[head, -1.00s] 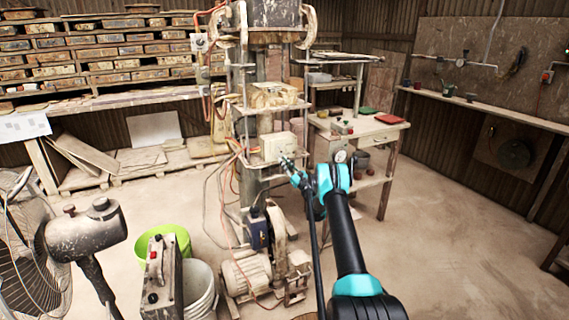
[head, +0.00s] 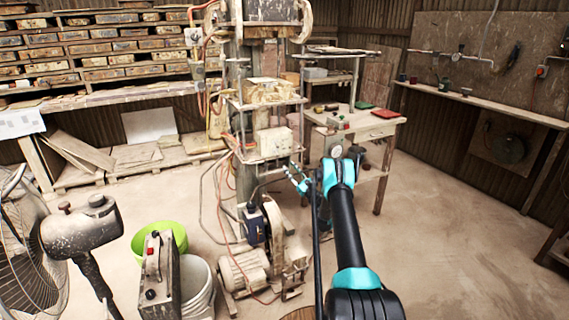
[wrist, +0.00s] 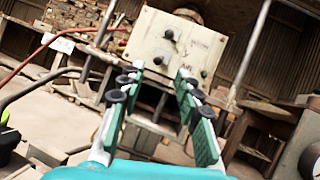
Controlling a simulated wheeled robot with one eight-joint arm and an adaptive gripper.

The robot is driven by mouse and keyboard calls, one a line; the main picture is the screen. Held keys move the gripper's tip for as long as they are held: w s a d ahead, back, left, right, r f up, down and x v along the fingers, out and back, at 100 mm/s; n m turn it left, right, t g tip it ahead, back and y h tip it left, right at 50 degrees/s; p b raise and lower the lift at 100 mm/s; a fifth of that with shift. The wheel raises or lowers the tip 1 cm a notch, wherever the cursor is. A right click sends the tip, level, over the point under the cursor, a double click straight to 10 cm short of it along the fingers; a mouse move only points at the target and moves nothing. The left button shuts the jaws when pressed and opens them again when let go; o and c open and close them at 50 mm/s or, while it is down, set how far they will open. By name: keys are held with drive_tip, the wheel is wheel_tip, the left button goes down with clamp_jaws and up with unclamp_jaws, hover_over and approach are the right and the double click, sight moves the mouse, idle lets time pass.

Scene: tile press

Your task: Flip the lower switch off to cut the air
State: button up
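The control box (head: 273,141) is a cream box on the press frame, and it also shows in the wrist view (wrist: 196,42). Its face carries dark switch knobs: an upper one (wrist: 168,34) and a lower one (wrist: 158,60). Another small dark knob (wrist: 204,74) is at the lower right of the face. Labels beside the switches are blurred; the lower seems to read AIR. I cannot tell which way the switches are set. My gripper (wrist: 156,80) is open and empty, its fingers pointing at the box's lower edge. In the head view my gripper (head: 298,181) is below and right of the box, apart from it.
The press frame's rods and hanging hoses surround the box. A motor (head: 243,271) sits at the press's foot. A wooden table (head: 378,133) stands behind at the right. A green bucket (head: 165,236) and a fan (head: 30,240) stand at the left. The floor at right is clear.

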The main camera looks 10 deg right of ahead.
drive_tip(key=shift+v, duration=1.8)
drive_tip(key=s+a+r+n+g, duration=0.6)
drive_tip(key=a+r+n+g, duration=0.1)
drive_tip(key=a+r+n, duration=0.4)
drive_tip(key=s+a+r+n+g+h, duration=0.2)
drive_tip(key=s+n, duration=0.1)
drive_tip(key=s, duration=0.4)
drive_tip(key=s+a+r+n+g+h, duration=0.1)
drive_tip(key=s+a+r+n+g, duration=0.1)
drive_tip(key=s, duration=0.5)
drive_tip(key=s+d+f+n+g+h, duration=0.1)
drive_tip(key=s+d+f+n+h, duration=0.1)
drive_tip(key=s, duration=1.1)
drive_tip(key=s+d+f+n+g+h, duration=0.1)
drive_tip(key=s+d+n+h, duration=0.4)
drive_tip(key=s, duration=0.8)
drive_tip(key=s+d+f+n+g+h, duration=0.2)
drive_tip(key=s+d+f+n+h, duration=0.1)
drive_tip(key=s, duration=1)
drive_tip(key=shift+s+d+f+h, duration=0.35)
drive_tip(key=shift+d+f, duration=0.15)
drive_tip(key=shift+d, duration=0.4)
